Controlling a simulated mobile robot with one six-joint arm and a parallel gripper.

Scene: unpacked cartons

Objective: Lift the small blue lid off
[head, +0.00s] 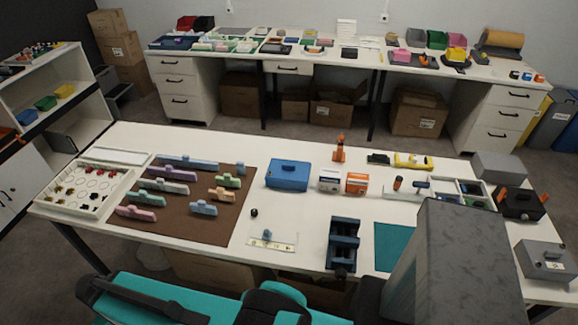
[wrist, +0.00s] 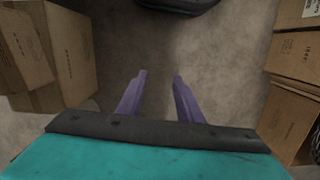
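A blue box (head: 287,178) stands on the near white table, left of a white and an orange carton. Its top looks like a blue lid with a small dark knob (head: 288,163); the lid seems to sit on the box, though the seam is too small to make out. My gripper (wrist: 160,76) shows in the wrist view with two purple fingers apart and nothing between them. It faces bare floor, away from the box. I cannot make out the fingers in the head view.
A brown mat (head: 185,222) with several coloured handled blocks lies left of the box. The white carton (head: 330,181) and orange carton (head: 357,183) stand close on its right. A dark blue stand (head: 343,243) is nearer me. Brown cartons (wrist: 62,45) flank the floor below my gripper.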

